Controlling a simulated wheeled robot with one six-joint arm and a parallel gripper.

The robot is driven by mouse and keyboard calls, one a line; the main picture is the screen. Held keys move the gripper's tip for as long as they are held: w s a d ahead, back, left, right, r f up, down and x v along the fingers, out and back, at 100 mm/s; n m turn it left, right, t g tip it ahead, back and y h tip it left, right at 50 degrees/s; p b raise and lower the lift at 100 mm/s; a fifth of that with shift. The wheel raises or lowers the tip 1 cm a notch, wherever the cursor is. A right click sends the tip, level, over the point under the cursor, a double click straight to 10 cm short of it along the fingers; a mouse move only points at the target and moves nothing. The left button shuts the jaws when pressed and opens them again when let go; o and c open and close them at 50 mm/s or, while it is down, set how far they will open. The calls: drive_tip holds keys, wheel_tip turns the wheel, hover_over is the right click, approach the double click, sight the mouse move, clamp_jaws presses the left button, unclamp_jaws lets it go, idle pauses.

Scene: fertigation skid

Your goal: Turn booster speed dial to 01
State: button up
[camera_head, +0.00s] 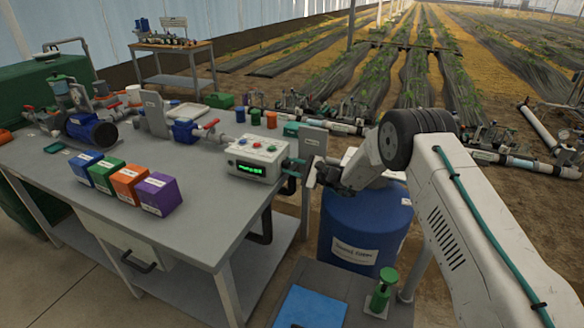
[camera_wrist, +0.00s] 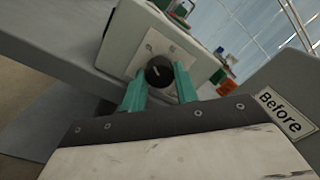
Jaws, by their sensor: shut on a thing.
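The booster speed dial (camera_wrist: 158,71) is a round black knob with a pale pointer mark, on a light plate on the side of a white control box. My gripper (camera_wrist: 160,85) has its teal fingers on either side of the knob, shut on it. In the head view the white control box (camera_head: 256,158) stands at the table's right edge with a green lit display (camera_head: 250,170), too small to read surely. My gripper (camera_head: 300,166) reaches its right side there, and the dial is hidden.
Blue, green, orange and purple boxes (camera_head: 158,194) stand on the grey table (camera_head: 120,210) left of the control box. A blue barrel (camera_head: 362,225) stands below my arm. A grey panel (camera_head: 313,140) is beside my gripper; a "Before" sign (camera_wrist: 283,114) shows in the wrist view.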

idle(0.5)
drive_tip(key=o, duration=1)
drive_tip(key=shift+d, duration=0.1)
drive_tip(key=v, duration=0.7)
drive_tip(key=shift+s+d, duration=0.2)
drive_tip(key=shift+d, duration=0.1)
